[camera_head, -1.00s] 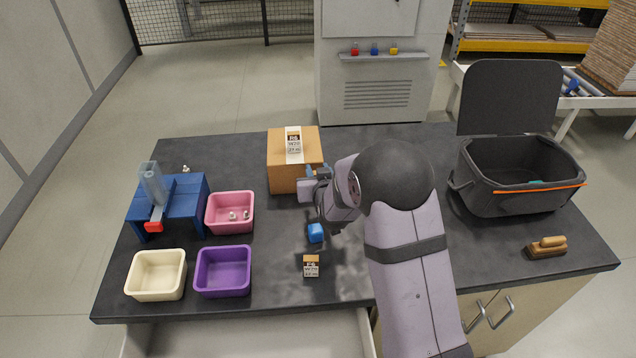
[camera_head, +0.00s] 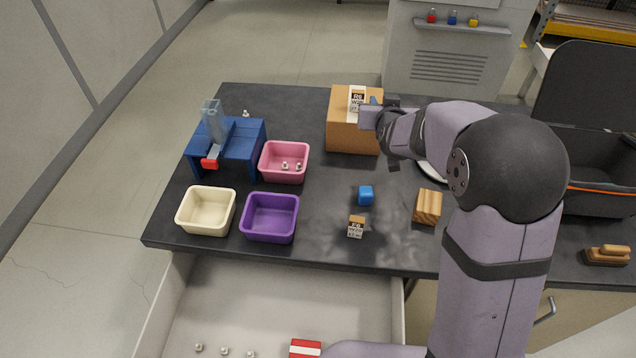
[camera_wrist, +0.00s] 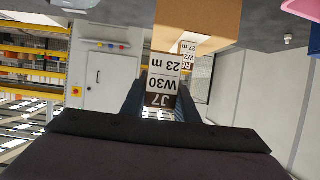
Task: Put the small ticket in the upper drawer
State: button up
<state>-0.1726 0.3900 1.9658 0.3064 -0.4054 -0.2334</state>
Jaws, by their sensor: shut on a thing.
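My gripper (camera_wrist: 160,105) is shut on a small ticket (camera_wrist: 163,80) marked J7, W30, 23 m, which appears upside down between the fingers in the wrist view. In the head view my gripper (camera_head: 378,112) is at the right side of the cardboard box (camera_head: 352,138); the held ticket cannot be made out clearly there. Another label (camera_head: 357,99) is on the box. A separate small wooden piece with a printed label (camera_head: 356,227) stands near the table's front edge. The upper drawer (camera_head: 275,282) is open below that edge.
The drawer holds several small knobs (camera_head: 224,351) and a red-and-white box (camera_head: 305,348). Pink (camera_head: 284,162), cream (camera_head: 206,211) and purple (camera_head: 270,217) bins stand left.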

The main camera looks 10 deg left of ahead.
notch_tip(320, 180, up, 5)
jog(key=s+a+n+y+b, duration=0.1)
jog(key=s+a+n+y, duration=0.2)
jog(key=a, duration=0.9)
jog(key=n+g+y+b, duration=0.6)
jog(key=n+g+y, duration=0.2)
jog(key=n+y, duration=0.15)
send_over(205, 301)
notch_tip(205, 301, down, 35)
jog(key=shift+n, duration=0.35)
jog(key=shift+f, duration=5)
